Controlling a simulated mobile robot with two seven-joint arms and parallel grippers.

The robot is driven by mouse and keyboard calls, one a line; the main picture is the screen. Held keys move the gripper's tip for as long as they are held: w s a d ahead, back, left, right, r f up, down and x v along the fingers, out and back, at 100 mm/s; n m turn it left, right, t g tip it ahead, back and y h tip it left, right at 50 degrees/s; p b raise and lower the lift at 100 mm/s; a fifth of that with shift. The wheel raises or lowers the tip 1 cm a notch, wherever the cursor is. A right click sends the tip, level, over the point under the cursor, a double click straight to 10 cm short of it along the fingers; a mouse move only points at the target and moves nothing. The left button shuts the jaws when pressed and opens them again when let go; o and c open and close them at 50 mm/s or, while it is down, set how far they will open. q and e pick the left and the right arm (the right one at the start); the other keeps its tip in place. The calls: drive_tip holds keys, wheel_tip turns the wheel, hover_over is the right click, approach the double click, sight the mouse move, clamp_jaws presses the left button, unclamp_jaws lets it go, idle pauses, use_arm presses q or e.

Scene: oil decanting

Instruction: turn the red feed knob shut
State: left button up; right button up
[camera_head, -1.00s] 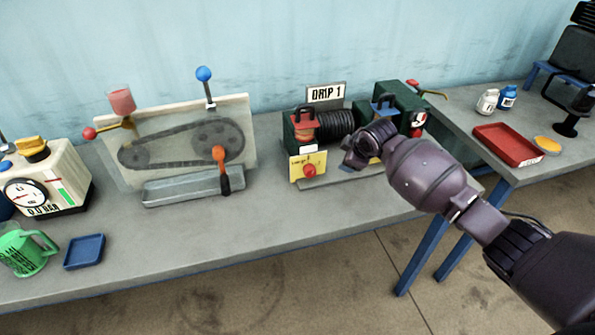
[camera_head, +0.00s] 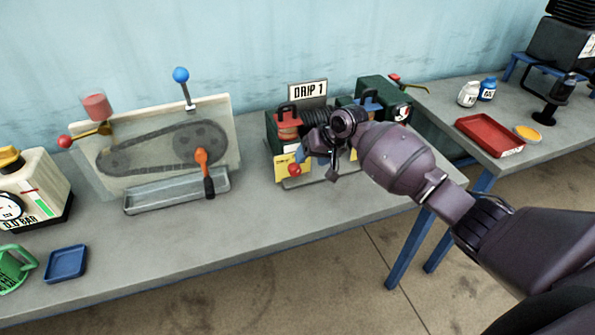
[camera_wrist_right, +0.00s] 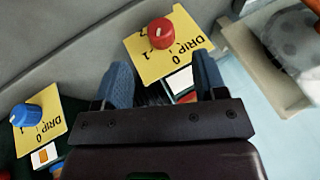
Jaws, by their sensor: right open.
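The red feed knob (camera_head: 294,170) sits on a yellow card (camera_head: 281,166) at the front of the DRIP 1 unit. In the right wrist view the red knob (camera_wrist_right: 161,32) stands on its yellow DRIP card (camera_wrist_right: 186,50), which bears numbers. My right gripper (camera_head: 320,158) is just right of the knob in the head view. In the right wrist view its two blue fingers (camera_wrist_right: 163,76) are spread and empty, with the knob beyond their tips and apart from them. My left gripper is not in view.
A blue knob (camera_wrist_right: 26,114) on a second yellow card lies left in the wrist view. The belt panel (camera_head: 215,113) with its grey trough (camera_head: 178,189) stands left of the unit. A red tray (camera_head: 490,136) is on the right table. The bench front is mostly clear.

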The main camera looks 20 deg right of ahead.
sight(297, 171)
drive_tip(key=b+x, duration=0.1)
drive_tip(key=x, duration=0.7)
drive_tip(key=shift+f, duration=0.1)
drive_tip(key=shift+w, duration=0.1)
drive_tip(key=c, duration=0.9)
